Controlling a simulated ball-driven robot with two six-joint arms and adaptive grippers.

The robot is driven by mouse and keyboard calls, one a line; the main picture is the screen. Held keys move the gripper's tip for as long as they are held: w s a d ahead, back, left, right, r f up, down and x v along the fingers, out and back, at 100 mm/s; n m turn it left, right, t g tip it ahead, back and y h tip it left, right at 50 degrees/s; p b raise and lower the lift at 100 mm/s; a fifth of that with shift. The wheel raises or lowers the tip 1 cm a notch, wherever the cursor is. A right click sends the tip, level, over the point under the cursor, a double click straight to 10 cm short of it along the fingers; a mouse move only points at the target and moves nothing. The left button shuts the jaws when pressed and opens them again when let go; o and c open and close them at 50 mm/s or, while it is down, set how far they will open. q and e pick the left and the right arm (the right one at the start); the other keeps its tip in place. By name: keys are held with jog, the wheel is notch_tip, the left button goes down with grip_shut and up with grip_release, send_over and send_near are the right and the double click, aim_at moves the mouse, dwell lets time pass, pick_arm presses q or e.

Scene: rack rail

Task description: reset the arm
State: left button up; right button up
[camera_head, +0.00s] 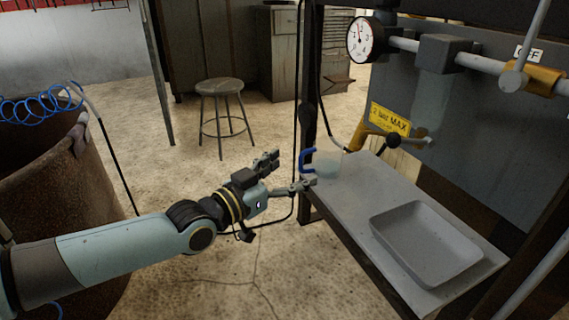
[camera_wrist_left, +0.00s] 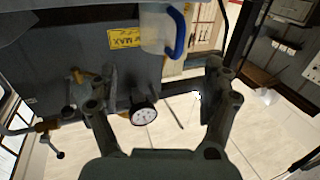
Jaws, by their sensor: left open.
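My left gripper (camera_head: 291,170) is open and empty, at the left edge of the grey shelf (camera_head: 352,205). Its fingers are spread wide, and they also show in the left wrist view (camera_wrist_left: 155,82). A clear cup (camera_head: 328,164) with a blue handle (camera_head: 303,160) stands on the shelf's far left corner, just beyond the fingertips. In the left wrist view the cup (camera_wrist_left: 154,32) appears upside down, past the fingers and not between them. My left arm reaches in from the lower left. My right gripper is not in view.
An empty grey tray (camera_head: 428,243) sits on the shelf's near part. Above are a pressure gauge (camera_head: 361,40), pipe and yellow valve (camera_head: 535,78). A dark post (camera_head: 309,110) stands by the shelf. A stool (camera_head: 220,88) and rusty barrel (camera_head: 45,190) stand left. Floor between is clear.

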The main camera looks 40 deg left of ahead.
pick_arm(q)
jog(key=shift+s, duration=0.5)
